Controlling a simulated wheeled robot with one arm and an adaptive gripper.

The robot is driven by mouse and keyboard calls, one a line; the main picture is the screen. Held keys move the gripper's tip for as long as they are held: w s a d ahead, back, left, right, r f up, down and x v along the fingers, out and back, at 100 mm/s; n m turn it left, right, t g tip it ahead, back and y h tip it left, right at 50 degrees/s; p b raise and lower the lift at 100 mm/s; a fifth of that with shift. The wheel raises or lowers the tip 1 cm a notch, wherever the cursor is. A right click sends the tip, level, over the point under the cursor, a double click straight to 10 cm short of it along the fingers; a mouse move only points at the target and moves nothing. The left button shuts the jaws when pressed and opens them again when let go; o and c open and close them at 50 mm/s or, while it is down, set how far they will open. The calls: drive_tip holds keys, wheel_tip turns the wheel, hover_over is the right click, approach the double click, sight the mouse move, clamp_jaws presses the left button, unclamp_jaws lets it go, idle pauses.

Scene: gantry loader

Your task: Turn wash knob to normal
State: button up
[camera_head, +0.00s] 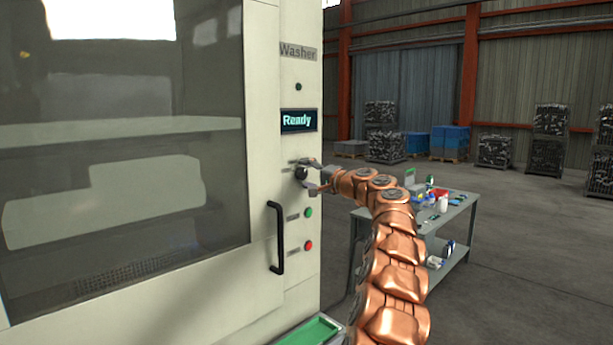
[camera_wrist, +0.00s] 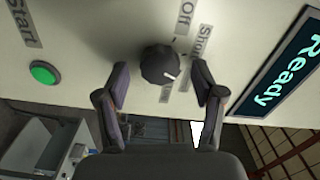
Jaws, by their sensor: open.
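The wash knob (camera_head: 301,173) is a round dark knob on the washer's pale control panel, below the display. My gripper (camera_head: 313,177) is at the panel. In the wrist view its fingers (camera_wrist: 160,78) are open, one on each side of the knob, with visible gaps. I cannot tell exactly which label the mark points at.
The display (camera_head: 299,120) reads "Ready". A green button (camera_head: 309,212), a red button (camera_head: 309,245) and a black door handle (camera_head: 275,237) are below the knob. A cluttered grey table (camera_head: 455,215) stands to the right. Open floor lies beyond it.

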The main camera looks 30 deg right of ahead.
drive_tip(key=v, duration=1.1)
drive_tip(key=shift+s, duration=0.35)
idle(0.4)
drive_tip(key=s+a+f+n+g+y, duration=0.1)
drive_tip(key=a+n+g+y, duration=0.2)
drive_tip(key=a, duration=1)
drive_tip(key=s+a+f+n+g+y, duration=0.2)
drive_tip(key=a+n+g, duration=0.1)
drive_tip(key=a, duration=1.1)
drive_tip(key=s+a+f+n+g, duration=0.4)
drive_tip(key=s+a+f+g, duration=0.3)
drive_tip(key=s+a, duration=0.6)
drive_tip(key=s+a+f+n+g+h, duration=0.1)
drive_tip(key=s+a+f+g+h, duration=0.1)
drive_tip(key=s+f, duration=0.45)
drive_tip(key=s+a+f+n+g+h, duration=0.1)
drive_tip(key=s+a+f+h, duration=0.15)
drive_tip(key=s+f, duration=0.4)
drive_tip(key=s+d+f+g+h, duration=0.1)
drive_tip(key=s+d+f+h, duration=0.1)
drive_tip(key=s, duration=0.7)
drive_tip(key=s+d+f+n+g+h, duration=0.1)
drive_tip(key=s+d+f, duration=0.4)
drive_tip(key=s, duration=0.5)
drive_tip(key=shift+s+d+f+g+h, duration=0.35)
drive_tip(key=shift+d+g+h, duration=0.15)
drive_tip(key=shift+g+h, duration=0.25)
